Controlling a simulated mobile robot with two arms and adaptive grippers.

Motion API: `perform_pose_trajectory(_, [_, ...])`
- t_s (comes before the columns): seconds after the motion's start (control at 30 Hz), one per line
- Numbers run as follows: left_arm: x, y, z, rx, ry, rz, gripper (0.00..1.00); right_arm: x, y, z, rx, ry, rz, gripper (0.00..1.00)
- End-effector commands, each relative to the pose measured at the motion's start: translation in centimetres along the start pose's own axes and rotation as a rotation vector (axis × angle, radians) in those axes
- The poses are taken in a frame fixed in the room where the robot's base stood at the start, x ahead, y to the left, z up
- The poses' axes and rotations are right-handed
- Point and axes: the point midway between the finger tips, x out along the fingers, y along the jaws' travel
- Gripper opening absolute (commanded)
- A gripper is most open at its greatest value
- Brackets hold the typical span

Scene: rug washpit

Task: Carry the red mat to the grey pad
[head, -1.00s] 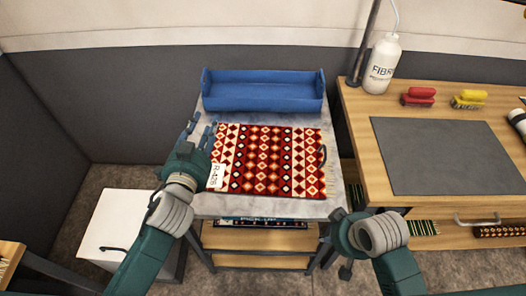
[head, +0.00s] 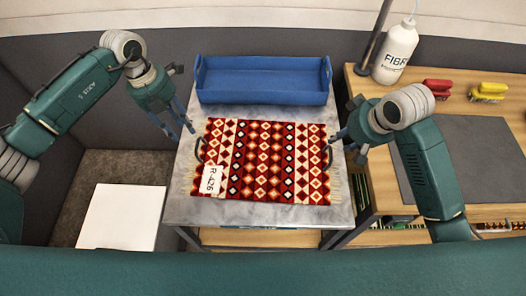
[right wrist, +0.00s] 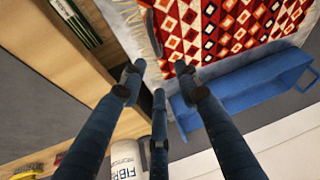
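The red patterned mat (head: 265,160) lies flat on a grey stone-like table, with a white tag reading R-426 and a dark loop handle at its left edge (head: 198,151) and its right edge (head: 328,158). In the right wrist view the mat (right wrist: 225,25) is beyond the fingers. My left gripper (head: 178,130) is open and empty just left of the mat, near its left handle. My right gripper (head: 346,148) is open and empty beside the right handle; I cannot tell whether it touches it. The grey pad (head: 485,150) lies on the wooden bench at right, partly hidden by my right arm.
A blue tray (head: 263,82) stands behind the mat. A white bottle (head: 396,52), a red brush (head: 436,88) and a yellow brush (head: 488,91) stand at the back of the bench (head: 365,88). A white box (head: 122,217) is on the floor at left.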

Motion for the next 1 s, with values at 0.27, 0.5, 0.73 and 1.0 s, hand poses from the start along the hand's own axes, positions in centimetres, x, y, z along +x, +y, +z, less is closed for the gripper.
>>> perform_pose_trajectory(0.27, [0.1,0.0,-0.1,0.001,0.002,0.000,0.33,0.1,0.0,0.0,0.000,0.000,0.000,0.32])
perform_pose_trajectory(0.5, [2.4,-0.1,-0.1,0.002,0.004,-0.001,0.33,2.3,-0.1,0.2,0.000,-0.005,-0.002,0.32])
perform_pose_trajectory(0.73, [6.6,-0.2,-0.1,0.002,0.003,-0.003,0.33,6.6,-0.1,0.1,0.001,-0.004,-0.001,0.32])
perform_pose_trajectory(1.0, [10.1,-0.2,-0.1,0.003,0.001,-0.002,0.33,10.1,0.0,0.1,0.000,-0.002,-0.001,0.32])
